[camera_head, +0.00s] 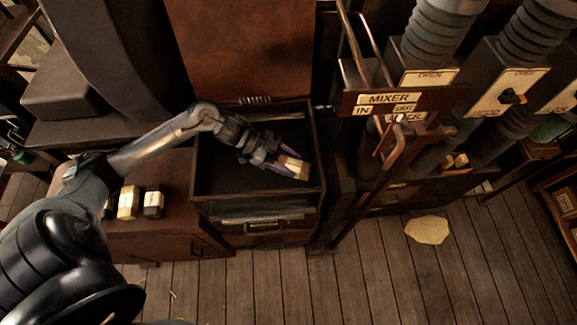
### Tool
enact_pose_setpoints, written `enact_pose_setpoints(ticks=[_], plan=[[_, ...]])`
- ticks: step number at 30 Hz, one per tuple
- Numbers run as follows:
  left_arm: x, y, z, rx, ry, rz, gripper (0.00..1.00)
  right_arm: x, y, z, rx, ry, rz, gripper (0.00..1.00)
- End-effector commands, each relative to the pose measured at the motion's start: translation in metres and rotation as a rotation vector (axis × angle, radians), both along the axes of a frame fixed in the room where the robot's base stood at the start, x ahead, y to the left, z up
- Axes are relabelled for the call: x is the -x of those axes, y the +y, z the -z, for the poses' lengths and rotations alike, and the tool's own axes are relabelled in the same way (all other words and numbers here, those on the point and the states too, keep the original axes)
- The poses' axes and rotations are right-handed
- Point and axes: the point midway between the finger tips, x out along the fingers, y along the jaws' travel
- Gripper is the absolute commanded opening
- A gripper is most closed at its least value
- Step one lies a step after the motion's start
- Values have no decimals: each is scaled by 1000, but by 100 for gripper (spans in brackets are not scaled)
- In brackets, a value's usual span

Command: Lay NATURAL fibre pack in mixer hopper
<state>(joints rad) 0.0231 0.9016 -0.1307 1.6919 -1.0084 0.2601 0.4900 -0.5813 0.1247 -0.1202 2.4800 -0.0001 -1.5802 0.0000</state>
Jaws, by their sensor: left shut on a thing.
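My left gripper (285,168) reaches in from the left and is shut on a small pale block-like pack (297,169). Any lettering on the pack is too small to read. Gripper and pack are over the right part of a dark open-topped box (203,165), near its right wall. I cannot tell whether the pack touches the box floor. The MIXER sign (390,98), with IN and OUT labels, hangs on a copper-coloured frame to the right of the box. My right gripper is not in view.
Several small packs stand on the brown cabinet at left, among them a pale one (128,202) and a dark-and-pale one (153,204). Ribbed ducts with OPEN plates (429,77) rise at upper right. A pale flat piece (427,230) lies on the mostly clear plank floor.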

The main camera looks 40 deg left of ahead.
Motion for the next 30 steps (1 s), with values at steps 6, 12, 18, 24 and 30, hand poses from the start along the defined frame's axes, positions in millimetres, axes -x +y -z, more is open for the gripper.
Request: enact_pose_setpoints(ticks=[6,12,18,24,30], plan=[[0,0,27,2,1,-1,19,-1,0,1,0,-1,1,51],[0,0,31,0,0,0,19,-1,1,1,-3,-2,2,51],[0,0,33,0,1,0,19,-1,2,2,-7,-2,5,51],[0,0,34,0,1,0,72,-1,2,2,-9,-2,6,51],[0,0,34,0,1,0,76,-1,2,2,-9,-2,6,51]])
